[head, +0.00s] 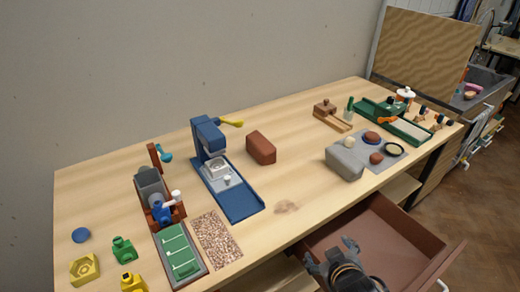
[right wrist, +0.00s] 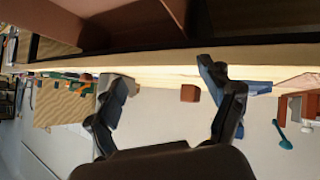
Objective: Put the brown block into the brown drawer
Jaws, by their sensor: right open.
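The brown block (head: 261,148) stands on the table near its middle, right of the blue press. It also shows small and distant between the fingers in the right wrist view (right wrist: 190,93). The brown drawer (head: 411,234) is pulled out below the table's front edge, and its visible floor is bare. Its brown wall seems to fill the top of the right wrist view (right wrist: 130,18). My right gripper (head: 331,252) is open and empty at the drawer's near-left side, well apart from the block; it covers part of the drawer. My left gripper is out of view.
A blue press (head: 213,165) stands left of the block. A grey block (head: 344,163) sits near a grey mat (head: 392,158) with several small items. A green tray (head: 180,255) and a speckled mat (head: 216,239) lie front left. The table between block and drawer is clear.

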